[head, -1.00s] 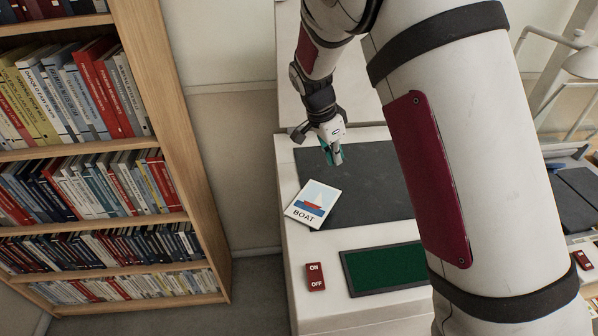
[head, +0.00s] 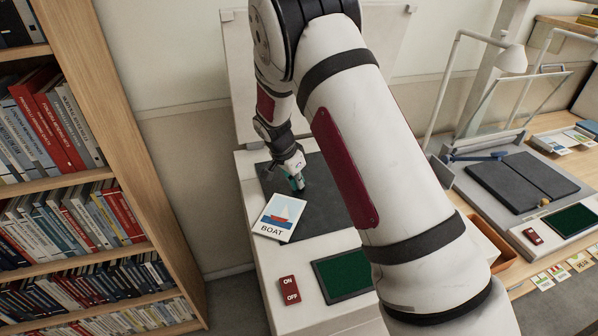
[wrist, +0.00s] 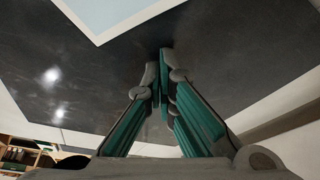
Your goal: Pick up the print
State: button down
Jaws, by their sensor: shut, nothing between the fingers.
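The print (head: 278,217), a white card with a sailboat picture and the word BOAT, lies on the dark plate (head: 325,212) of the white machine. It overhangs the plate's near left edge. My gripper (head: 298,187) is shut and empty, just behind the print's far right corner in the head view. In the wrist view the shut fingertips of my gripper (wrist: 163,55) are close to the dark surface, and part of the print (wrist: 120,12) shows at the top left, apart from the fingers. Whether the fingertips touch the surface I cannot tell.
An ON/OFF switch (head: 289,290) and a dark green panel (head: 342,274) sit on the machine's front. A bookshelf (head: 130,130) stands at the left. At the right, a desk holds a dark book cradle (head: 522,181), a lamp (head: 512,60) and several small cards.

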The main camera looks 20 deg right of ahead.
aim_at(275, 203)
jog(key=shift+s+a+p, duration=0.15)
jog(key=shift+s+a, duration=0.2)
jog(key=shift+a, duration=0.25)
jog(key=shift+s+a+p, duration=0.15)
jog(key=shift+s+a, duration=0.15)
jog(key=shift+a, duration=0.25)
jog(key=shift+a+r, duration=0.1)
jog(key=shift+a, duration=0.05)
jog(key=s+a, duration=0.1)
jog(key=a, duration=0.1)
jog(key=s+a, duration=0.1)
jog(key=a, duration=0.1)
jog(key=s+a+p, duration=0.1)
jog(key=a, duration=0.1)
jog(key=shift+a, duration=0.15)
jog(key=shift+w, duration=0.1)
